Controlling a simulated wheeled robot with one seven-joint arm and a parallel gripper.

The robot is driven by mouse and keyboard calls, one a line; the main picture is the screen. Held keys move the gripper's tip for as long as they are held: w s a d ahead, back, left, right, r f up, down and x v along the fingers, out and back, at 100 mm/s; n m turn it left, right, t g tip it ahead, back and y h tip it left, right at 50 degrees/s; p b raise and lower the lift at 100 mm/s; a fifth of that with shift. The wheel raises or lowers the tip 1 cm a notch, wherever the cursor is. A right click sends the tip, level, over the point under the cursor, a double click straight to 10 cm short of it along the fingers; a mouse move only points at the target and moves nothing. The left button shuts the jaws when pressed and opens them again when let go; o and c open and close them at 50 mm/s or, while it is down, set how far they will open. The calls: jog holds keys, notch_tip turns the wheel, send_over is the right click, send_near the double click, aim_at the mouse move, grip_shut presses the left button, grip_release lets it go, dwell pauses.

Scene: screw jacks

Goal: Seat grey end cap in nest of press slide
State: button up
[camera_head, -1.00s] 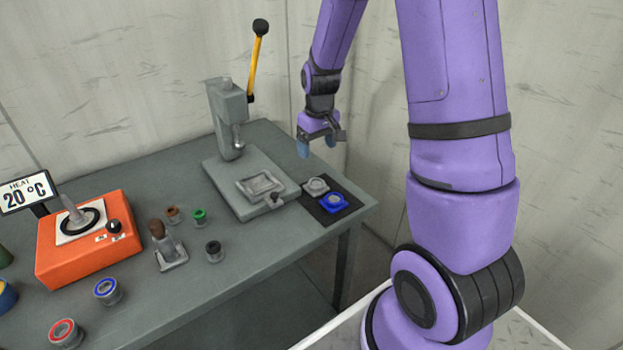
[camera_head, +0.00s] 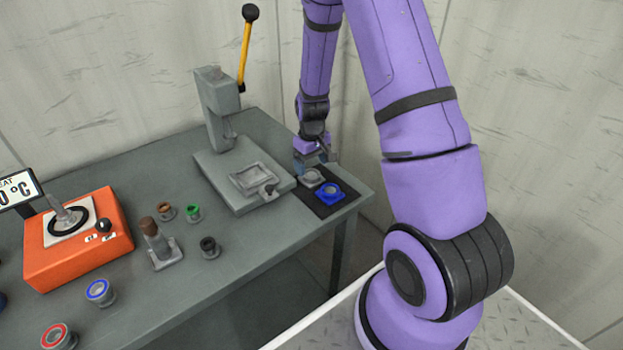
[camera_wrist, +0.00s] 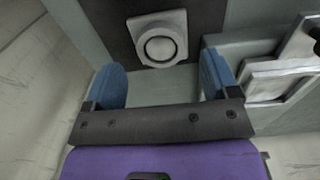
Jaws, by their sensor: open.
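The grey end cap (camera_head: 312,178) lies on a dark mat beside a blue end cap (camera_head: 331,193). In the wrist view the grey end cap (camera_wrist: 159,40) shows as a square plate with a round ring, just ahead of the space between my fingers. My gripper (camera_head: 316,163) is open and empty, low over the back edge of the mat; in the wrist view its two blue fingers (camera_wrist: 160,86) stand wide apart. The press slide (camera_head: 255,179) with its rectangular nest sits on the press base, left of the mat; part of it shows in the wrist view (camera_wrist: 285,80).
The press (camera_head: 217,108) with its yellow lever (camera_head: 245,50) stands left of my gripper. An orange heater (camera_head: 78,240) and several small ringed parts are further left. The dark mat (camera_head: 322,211) lies near the table's right edge. The wall is close behind.

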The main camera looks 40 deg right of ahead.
aim_at(312, 175)
jog(key=shift+w+f, duration=0.1)
jog(key=shift+f, duration=1.9)
jog(key=c, duration=0.9)
jog(key=shift+r, duration=0.2)
